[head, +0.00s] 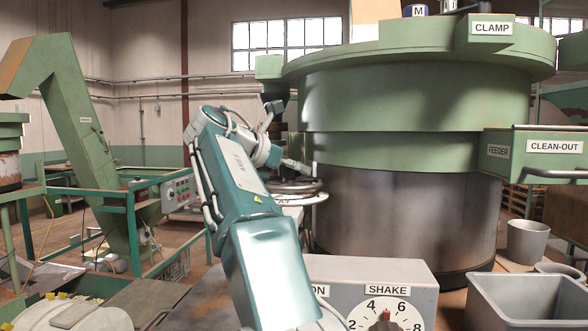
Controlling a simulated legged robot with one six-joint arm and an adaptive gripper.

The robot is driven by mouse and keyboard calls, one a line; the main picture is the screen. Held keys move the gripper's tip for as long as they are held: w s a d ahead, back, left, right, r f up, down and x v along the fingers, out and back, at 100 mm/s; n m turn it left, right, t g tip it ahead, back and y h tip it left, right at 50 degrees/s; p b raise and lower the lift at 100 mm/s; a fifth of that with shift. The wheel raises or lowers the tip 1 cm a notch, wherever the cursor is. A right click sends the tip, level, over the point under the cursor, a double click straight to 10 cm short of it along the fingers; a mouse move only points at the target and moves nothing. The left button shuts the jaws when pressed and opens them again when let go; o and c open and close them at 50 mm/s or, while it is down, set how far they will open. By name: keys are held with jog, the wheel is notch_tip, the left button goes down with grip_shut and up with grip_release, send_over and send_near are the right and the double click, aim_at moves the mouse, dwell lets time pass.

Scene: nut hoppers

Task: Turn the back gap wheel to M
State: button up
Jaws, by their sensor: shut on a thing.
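Pale round wheels or discs (308,197) sit close together at the left side of the big green and steel bowl. They look small and partly overlap, and my arm covers their left part. I cannot tell the back gap wheel from the others here, and its letters are not legible. My arm rises from the bottom middle and bends at the top towards the bowl. My gripper (297,165) is at the wheels, just above the discs and near the bowl wall. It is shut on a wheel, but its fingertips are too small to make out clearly.
The large bowl (400,210) fills the right. A grey control box (350,270) with a SHAKE dial (386,316) stands in front. A green CLEAN-OUT box (540,150) juts out at right, above a grey bin (530,300) and a bucket (527,241). A green conveyor (75,125) stands left.

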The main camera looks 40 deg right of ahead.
jog(key=o, duration=1.1)
jog(key=shift+w, duration=0.1)
jog(key=v, duration=1.2)
jog(key=shift+o, duration=0.3)
jog(key=shift+f, duration=0.1)
